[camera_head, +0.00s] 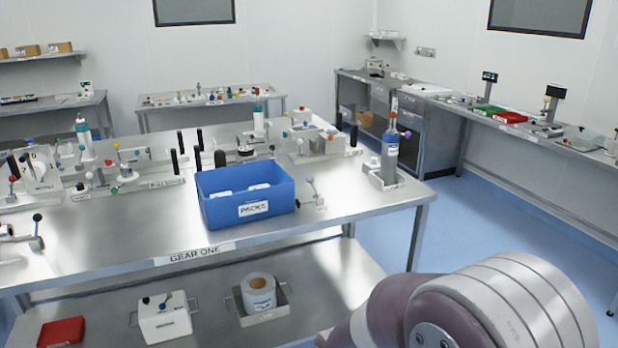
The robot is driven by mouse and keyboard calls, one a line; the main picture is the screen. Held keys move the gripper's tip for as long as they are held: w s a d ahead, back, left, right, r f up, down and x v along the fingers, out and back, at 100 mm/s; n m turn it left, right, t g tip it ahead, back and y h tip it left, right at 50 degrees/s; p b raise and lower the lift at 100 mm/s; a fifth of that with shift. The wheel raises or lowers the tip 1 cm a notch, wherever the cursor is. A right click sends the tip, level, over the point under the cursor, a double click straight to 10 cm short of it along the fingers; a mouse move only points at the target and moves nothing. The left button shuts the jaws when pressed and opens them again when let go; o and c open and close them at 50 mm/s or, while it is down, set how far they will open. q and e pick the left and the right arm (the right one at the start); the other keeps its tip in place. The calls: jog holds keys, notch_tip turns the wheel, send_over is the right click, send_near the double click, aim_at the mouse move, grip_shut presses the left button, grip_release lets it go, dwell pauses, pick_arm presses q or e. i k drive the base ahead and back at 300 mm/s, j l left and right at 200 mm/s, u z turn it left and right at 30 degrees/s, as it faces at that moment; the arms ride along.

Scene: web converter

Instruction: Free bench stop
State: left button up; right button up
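A steel bench labelled GEAR ONE (350,205) fills the left and middle of the head view. I cannot tell for sure which fitting on it is the bench stop. A small fitting with a dark-knobbed lever (311,190) sits on the bench top just right of a blue bin (225,211). Another dark-knobbed lever fitting (36,240) is at the bench's left end. Neither of my grippers shows. Only part of one of my arms is in view at the lower right, apart from the bench.
The blue bin, labelled PACKS, holds white packs near the front edge. A lower shelf holds a red tray (62,332), a white box (165,322) and a roll (258,291). Blue floor is clear at right.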

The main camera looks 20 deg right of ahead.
aim_at(310, 179)
jog(key=i+l+u, duration=0.25)
jog(key=i+l, duration=0.25)
jog(key=l, duration=0.15)
jog(key=i+l+u, duration=0.3)
jog(key=i+l, duration=0.15)
jog(key=l, duration=0.3)
jog(key=i+l+u, duration=0.1)
jog(key=l, duration=0.3)
jog(key=i+l+u, duration=0.15)
jog(key=i+l, duration=0.15)
jog(key=i+l+u, duration=0.1)
jog(key=l, duration=0.45)
jog(key=i+l+u, duration=0.15)
jog(key=l, duration=0.3)
jog(key=i, duration=0.05)
